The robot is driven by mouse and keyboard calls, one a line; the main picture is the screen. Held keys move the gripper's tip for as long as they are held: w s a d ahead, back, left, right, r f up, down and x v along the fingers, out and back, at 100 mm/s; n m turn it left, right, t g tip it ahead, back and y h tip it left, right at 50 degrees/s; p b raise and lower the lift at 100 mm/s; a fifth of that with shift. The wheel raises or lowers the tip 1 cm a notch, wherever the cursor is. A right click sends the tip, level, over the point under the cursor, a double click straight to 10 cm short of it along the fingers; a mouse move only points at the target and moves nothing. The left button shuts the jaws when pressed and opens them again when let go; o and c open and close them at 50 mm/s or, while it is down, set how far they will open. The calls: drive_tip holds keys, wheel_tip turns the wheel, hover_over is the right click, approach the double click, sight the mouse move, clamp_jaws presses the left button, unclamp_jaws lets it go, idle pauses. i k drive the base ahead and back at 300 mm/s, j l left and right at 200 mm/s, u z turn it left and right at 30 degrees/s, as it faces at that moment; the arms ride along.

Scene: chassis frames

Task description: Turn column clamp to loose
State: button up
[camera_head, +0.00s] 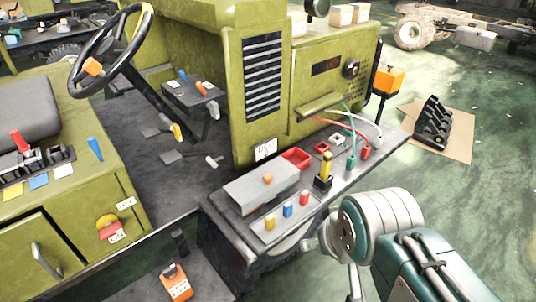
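The black steering wheel (72,74) stands at the upper left, with an orange piece at its hub. Its dark column (143,88) slopes down and right towards the cab floor. A small yellow-tipped lever (177,131) shows near the column's lower end. I cannot tell for sure whether this is the column clamp, or how it is set. My arm shows at the lower right, well apart from the column, with the side deck between them. Pale parts show below its round joint, but I cannot make out gripper fingers.
The side deck (330,190) carries a grey box (262,187), coloured knobs, a yellow-topped lever (325,170) and cables. A louvred green panel (262,75) stands right of the column. A black rack (432,122) lies on cardboard. Green floor is open at the right.

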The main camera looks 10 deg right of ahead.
sight(175, 128)
drive_tip(key=i, duration=0.9)
drive_tip(key=z, duration=0.05)
